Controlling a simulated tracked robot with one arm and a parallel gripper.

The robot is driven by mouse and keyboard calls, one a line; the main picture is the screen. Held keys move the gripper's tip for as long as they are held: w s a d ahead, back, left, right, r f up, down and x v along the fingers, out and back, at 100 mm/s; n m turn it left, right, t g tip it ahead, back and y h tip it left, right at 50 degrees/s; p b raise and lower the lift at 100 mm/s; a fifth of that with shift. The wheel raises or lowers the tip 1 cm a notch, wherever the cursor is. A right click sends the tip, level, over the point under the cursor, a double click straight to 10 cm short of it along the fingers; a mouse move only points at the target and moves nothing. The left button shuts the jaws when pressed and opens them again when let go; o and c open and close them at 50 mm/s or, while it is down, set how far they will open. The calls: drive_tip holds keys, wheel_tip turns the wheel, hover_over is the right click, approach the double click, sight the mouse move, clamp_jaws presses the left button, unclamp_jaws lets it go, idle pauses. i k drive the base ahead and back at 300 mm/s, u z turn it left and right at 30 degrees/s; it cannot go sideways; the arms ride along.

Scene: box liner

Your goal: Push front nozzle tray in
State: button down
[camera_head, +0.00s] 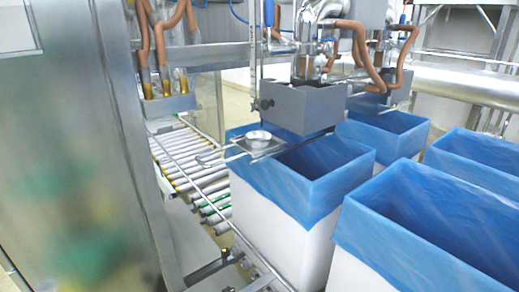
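The front nozzle tray appears to be the small metal plate with a round silver cup (259,140) at the centre of the view. A thin wire handle (215,156) sticks out from it to the left. The tray sits beside the lower left of a grey box-shaped nozzle housing (297,107), over the rear left rim of the nearest middle blue-lined box (308,180). I cannot tell exactly how the tray is held up. My gripper is not in view.
More blue-lined boxes stand right, the closest at the lower right (430,225). A roller conveyor (185,155) and a long guide rail (225,217) run left of the boxes. A large steel panel (75,170) fills the left side. Orange hoses (360,55) hang above.

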sight(239, 142)
drive_tip(key=z, duration=4.65)
drive_tip(key=k, duration=0.25)
drive_tip(key=u, duration=2.45)
drive_tip(key=k, duration=1.4)
drive_tip(key=u, duration=1.2)
drive_tip(key=i, duration=1)
drive_tip(key=z, duration=0.1)
